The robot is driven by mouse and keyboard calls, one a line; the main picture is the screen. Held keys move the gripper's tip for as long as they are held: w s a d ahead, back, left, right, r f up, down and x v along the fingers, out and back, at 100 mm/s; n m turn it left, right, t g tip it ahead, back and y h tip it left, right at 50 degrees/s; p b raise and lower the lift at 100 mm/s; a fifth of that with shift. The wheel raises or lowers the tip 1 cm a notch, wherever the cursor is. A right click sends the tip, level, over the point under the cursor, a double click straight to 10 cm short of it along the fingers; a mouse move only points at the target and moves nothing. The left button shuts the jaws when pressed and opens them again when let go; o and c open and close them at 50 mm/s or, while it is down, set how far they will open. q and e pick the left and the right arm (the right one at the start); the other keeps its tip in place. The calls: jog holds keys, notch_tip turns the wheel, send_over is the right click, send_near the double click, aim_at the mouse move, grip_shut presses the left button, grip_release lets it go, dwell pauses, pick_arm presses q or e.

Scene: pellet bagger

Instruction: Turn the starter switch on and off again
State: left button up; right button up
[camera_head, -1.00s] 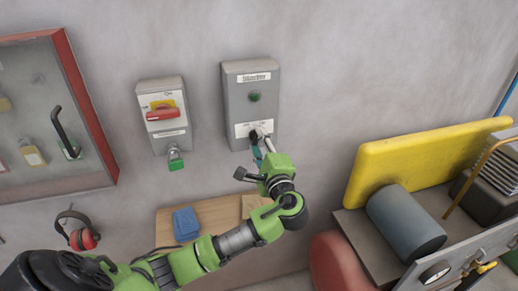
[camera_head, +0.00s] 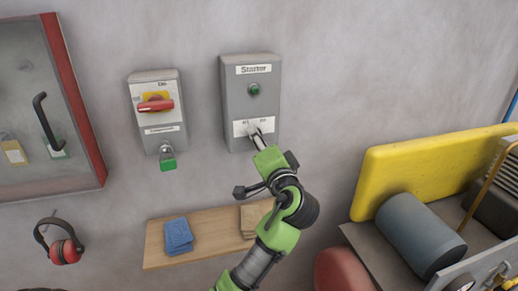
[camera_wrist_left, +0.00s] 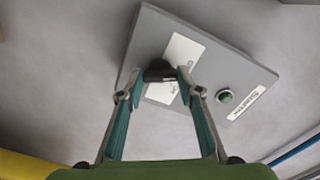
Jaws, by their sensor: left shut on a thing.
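The starter box (camera_head: 235,100) is a grey box on the wall with a "Starter" label at its top and a green button (camera_head: 254,89) below that. Its dark switch knob (camera_wrist_left: 160,72) sits on the lower white label plate. My left gripper (camera_head: 257,136) reaches up to this knob from below. In the left wrist view the gripper's two teal-padded fingers (camera_wrist_left: 160,85) are shut on the knob, one on each side. In the head view the gripper mostly hides the knob. My right gripper is not in view.
An isolator box with a red handle (camera_head: 156,105) and a green padlock (camera_head: 167,160) hangs left of the starter. A wooden shelf (camera_head: 200,240) with a blue cloth (camera_head: 178,234) is below. A yellow panel (camera_head: 425,165) stands at right.

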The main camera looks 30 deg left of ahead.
pick_arm(q)
jog(key=shift+f+n, duration=0.1)
jog(key=shift+n, duration=0.3)
jog(key=o, duration=1.1)
jog(key=shift+d, duration=0.1)
jog(key=v, duration=1.2)
